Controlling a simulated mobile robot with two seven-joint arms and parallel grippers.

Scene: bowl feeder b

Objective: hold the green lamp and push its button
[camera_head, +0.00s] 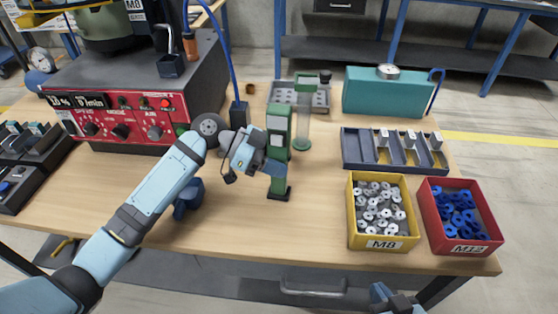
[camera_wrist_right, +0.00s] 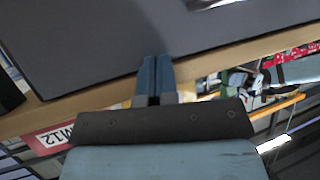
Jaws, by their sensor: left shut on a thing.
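The green lamp (camera_head: 278,122) stands upright on the wooden table in the middle of the head view, with a dark foot (camera_head: 280,192). My left gripper (camera_head: 275,167) comes in from the left and is shut on the lamp's body between its green top and its foot. The gripper hides part of the body. I cannot make out the button. My right gripper (camera_wrist_right: 156,80) is empty, its two fingers together in the right wrist view. In the head view it shows only at the bottom edge, in front of the table.
A red-fronted control box (camera_head: 120,128) is at the left. Right are a yellow M8 bin (camera_head: 384,243), a red M12 bin (camera_head: 468,248), and a grey tray (camera_head: 358,158). The front middle table is clear.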

